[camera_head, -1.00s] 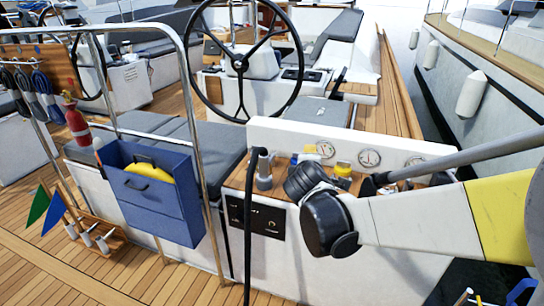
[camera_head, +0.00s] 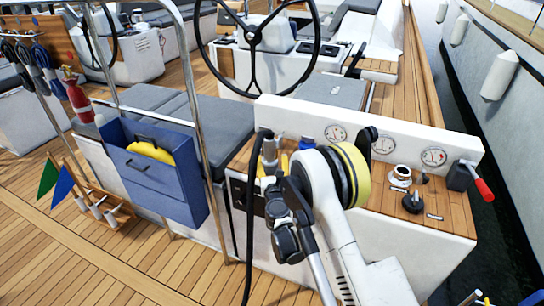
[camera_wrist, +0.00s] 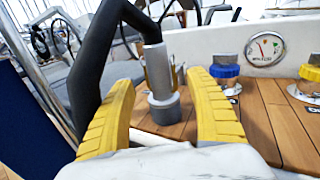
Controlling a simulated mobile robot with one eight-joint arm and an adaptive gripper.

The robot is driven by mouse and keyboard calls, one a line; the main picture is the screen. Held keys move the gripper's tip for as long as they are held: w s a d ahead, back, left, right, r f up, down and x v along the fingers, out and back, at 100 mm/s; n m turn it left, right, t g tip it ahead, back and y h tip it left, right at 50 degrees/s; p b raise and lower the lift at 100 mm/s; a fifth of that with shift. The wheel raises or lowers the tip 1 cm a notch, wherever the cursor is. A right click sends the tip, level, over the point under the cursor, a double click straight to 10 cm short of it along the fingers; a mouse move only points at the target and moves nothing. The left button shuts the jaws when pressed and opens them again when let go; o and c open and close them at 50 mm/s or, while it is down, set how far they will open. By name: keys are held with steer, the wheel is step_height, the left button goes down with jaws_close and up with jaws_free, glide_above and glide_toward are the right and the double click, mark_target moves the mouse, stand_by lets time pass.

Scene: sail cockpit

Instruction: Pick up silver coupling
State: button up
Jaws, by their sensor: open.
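The silver coupling (camera_wrist: 163,90) stands upright on the wooden counter in the wrist view, with a wider grey base. In the head view the silver coupling (camera_head: 270,154) shows at the counter's left end, its lower part hidden by my arm. My gripper (camera_wrist: 160,80) is open, one yellow finger on each side of the coupling in the wrist view. The coupling appears beyond and between the fingers; I cannot tell whether either touches it. The fingers are mostly hidden in the head view.
A thick black hose (camera_wrist: 98,60) runs close by the left finger. A blue-collared fitting (camera_wrist: 226,74) stands right of the coupling, before a white panel with gauges (camera_head: 383,145). A steel rail (camera_head: 190,75) and blue box (camera_head: 150,186) stand left. A red-handled lever (camera_head: 481,188) is far right.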

mark_target(270, 151)
steer(key=w+b, duration=0.1)
steer(key=w, duration=0.1)
steer(key=w+a+b, duration=0.1)
steer(key=w, duration=0.2)
steer(key=w+b, duration=0.1)
steer(key=w, duration=0.1)
steer(key=shift+w+a+f, duration=0.15)
steer(key=shift+w+a, duration=0.05)
steer(key=shift+w, duration=0.25)
jaws_close()
